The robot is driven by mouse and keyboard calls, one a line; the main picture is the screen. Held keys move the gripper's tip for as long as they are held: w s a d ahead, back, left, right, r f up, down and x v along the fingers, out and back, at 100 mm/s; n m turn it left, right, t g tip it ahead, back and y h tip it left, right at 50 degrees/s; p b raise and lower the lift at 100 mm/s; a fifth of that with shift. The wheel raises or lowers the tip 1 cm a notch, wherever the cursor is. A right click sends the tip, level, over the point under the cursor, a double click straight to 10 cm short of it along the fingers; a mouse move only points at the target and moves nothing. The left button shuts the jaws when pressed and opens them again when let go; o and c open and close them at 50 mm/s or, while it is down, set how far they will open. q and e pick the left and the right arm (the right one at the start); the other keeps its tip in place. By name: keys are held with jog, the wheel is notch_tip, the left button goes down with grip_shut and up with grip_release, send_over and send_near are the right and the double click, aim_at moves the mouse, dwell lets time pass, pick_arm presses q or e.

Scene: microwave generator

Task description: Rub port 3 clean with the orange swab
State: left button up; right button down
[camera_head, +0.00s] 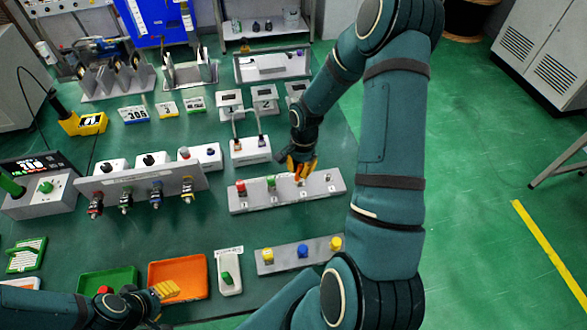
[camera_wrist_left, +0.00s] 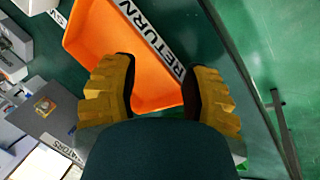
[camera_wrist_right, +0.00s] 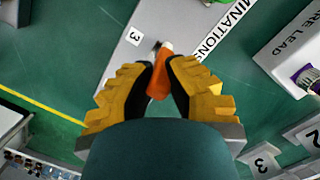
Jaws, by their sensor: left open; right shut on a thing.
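My right gripper (camera_head: 302,168) is shut on the orange swab (camera_wrist_right: 160,75), above the grey port strip (camera_head: 285,196). In the head view the gripper partly covers this spot. A red cap (camera_head: 241,187) and a green cap (camera_head: 271,183) sit further left on the strip. My left gripper (camera_head: 165,290) is open and empty over the orange RETURN tray (camera_wrist_left: 95,35).
A strip with yellow and blue knobs (camera_head: 303,251) lies in front of the port strip. A green tray (camera_head: 107,279) is at the front left. A panel with several coloured connectors (camera_head: 141,187) stands left.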

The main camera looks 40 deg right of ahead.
pick_arm(q)
jog(key=shift+f, duration=0.1)
pick_arm(e)
jog(key=shift+s+d, duration=0.1)
jog(key=shift+d, duration=0.05)
pick_arm(q)
jog(key=shift+d+f+b, duration=0.1)
jog(key=shift+f+b, duration=0.15)
jog(key=shift+b, duration=0.15)
pick_arm(e)
jog(key=shift+w+a, duration=0.35)
jog(key=shift+a, duration=0.35)
pick_arm(q)
jog(key=shift+f+b, duration=0.35)
jog(key=shift+f, duration=0.05)
pick_arm(e)
jog(key=shift+w+a+r, duration=0.1)
jog(key=shift+w+a, duration=0.3)
jog(key=shift+a, duration=0.35)
jog(key=shift+w+a, duration=0.4)
jog(key=shift+a, duration=0.3)
pick_arm(q)
jog(key=shift+r, duration=0.15)
pick_arm(e)
jog(key=shift+r, duration=0.15)
pick_arm(q)
jog(key=shift+r+p, duration=1.9)
jog(key=shift+p, duration=0.15)
pick_arm(e)
jog(key=shift+r, duration=2.9)
